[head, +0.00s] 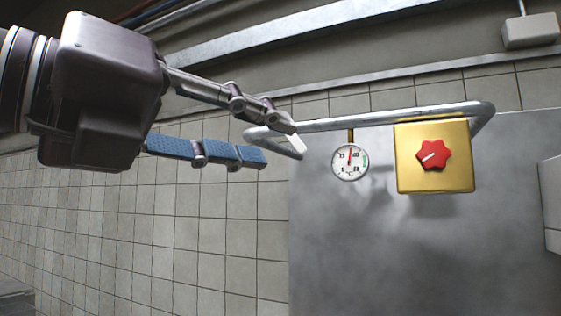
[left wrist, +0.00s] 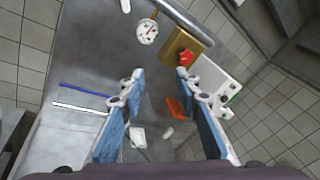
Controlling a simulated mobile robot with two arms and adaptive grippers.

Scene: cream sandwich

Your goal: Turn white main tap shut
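A small white piece, which looks like the white tap's handle, shows at the left end of the metal pipe (head: 380,121) in the head view (head: 298,145). A white piece is also cut off by the top edge of the left wrist view (left wrist: 125,5). My left gripper (head: 276,140) is open, its two blue-padded fingers apart with nothing between them. Its upper fingertip overlaps the pipe's left end in the head view; I cannot tell whether it touches. The gripper also shows in the left wrist view (left wrist: 157,78). My right gripper is out of view.
A round gauge (head: 350,162) and a gold box (head: 407,170) with a red knob (head: 432,154) hang at the pipe. Below, a metal surface (left wrist: 95,75) carries a blue stick (left wrist: 85,89), a red-orange item (left wrist: 175,108) and small white items. Tiled walls surround it.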

